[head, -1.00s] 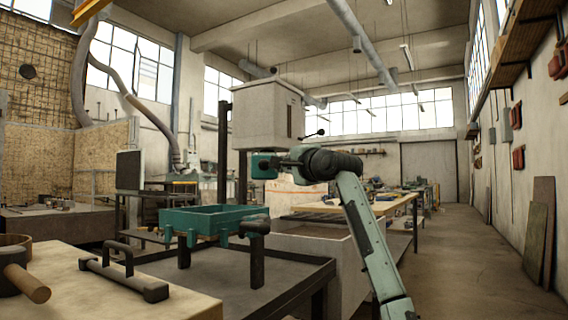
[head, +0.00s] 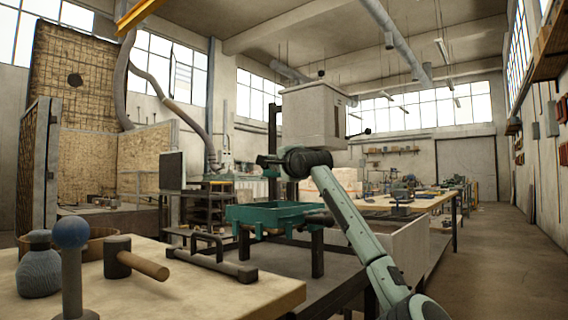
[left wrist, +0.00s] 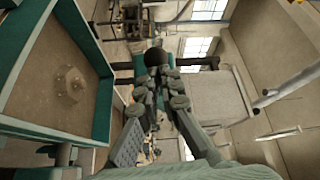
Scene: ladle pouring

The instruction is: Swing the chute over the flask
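The flask (head: 290,209) is a teal open box on dark legs at the middle of the head view. It fills the left of the left wrist view (left wrist: 102,110), with a sandy lump on its floor. My left gripper (head: 268,161) is above the flask in the head view, its arm rising from the lower right. In the left wrist view its fingers (left wrist: 158,80) close around a dark round handle. Behind the handle is a teal part (left wrist: 124,68), apparently the chute, mostly hidden by the gripper. My right gripper is in neither view.
A large pale hopper (head: 313,118) hangs right of my gripper. A wooden bench (head: 190,295) in front holds a mallet (head: 118,257), a dark handled bar (head: 215,263) and a blue-topped tool (head: 70,235). Free floor (head: 500,260) lies to the right.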

